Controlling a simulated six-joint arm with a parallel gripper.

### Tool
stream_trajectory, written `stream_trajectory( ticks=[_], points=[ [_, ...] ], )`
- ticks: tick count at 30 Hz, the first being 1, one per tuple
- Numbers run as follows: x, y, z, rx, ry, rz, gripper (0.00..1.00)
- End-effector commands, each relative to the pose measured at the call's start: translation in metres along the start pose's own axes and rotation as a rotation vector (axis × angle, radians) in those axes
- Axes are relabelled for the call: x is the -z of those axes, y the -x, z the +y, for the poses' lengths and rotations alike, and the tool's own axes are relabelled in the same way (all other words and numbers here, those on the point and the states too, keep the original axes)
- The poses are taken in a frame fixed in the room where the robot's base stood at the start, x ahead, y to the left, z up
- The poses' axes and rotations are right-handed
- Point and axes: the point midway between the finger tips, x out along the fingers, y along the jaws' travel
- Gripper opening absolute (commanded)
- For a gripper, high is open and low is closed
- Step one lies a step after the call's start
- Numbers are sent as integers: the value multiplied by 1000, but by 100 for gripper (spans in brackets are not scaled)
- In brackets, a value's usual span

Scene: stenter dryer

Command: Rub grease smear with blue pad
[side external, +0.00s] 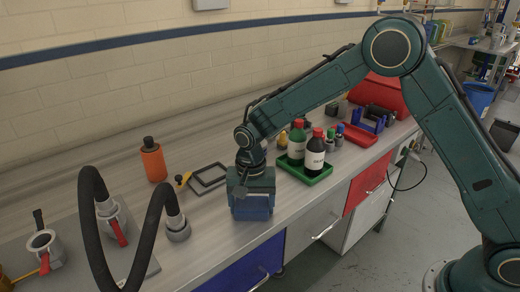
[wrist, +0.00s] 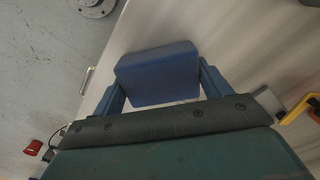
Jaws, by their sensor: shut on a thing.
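My gripper (wrist: 160,90) is shut on the blue pad (wrist: 158,72), with one finger on each side of it in the wrist view. In the side external view my gripper (side external: 252,192) points down over the front part of the steel bench. The blue pad (side external: 252,208) shows at its lower end, at or just above the bench top; I cannot tell whether it touches. No grease smear can be made out in either view; the gripper and pad hide part of the bench.
A green tray (side external: 312,180) with bottles stands right of my gripper. A dark square frame (side external: 208,178) lies to the left, near an orange bottle (side external: 153,160). A black hose (side external: 92,220) arches at the front left. The bench's front edge is close to the pad.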

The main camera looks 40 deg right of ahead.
Motion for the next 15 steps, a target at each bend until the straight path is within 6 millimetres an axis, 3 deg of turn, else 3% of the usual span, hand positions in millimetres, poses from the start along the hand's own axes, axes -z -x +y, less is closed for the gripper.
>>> stream_trajectory(
  ticks=[15],
  points=[
    [35,-1,-29,0,-1,1,55]
  ],
)
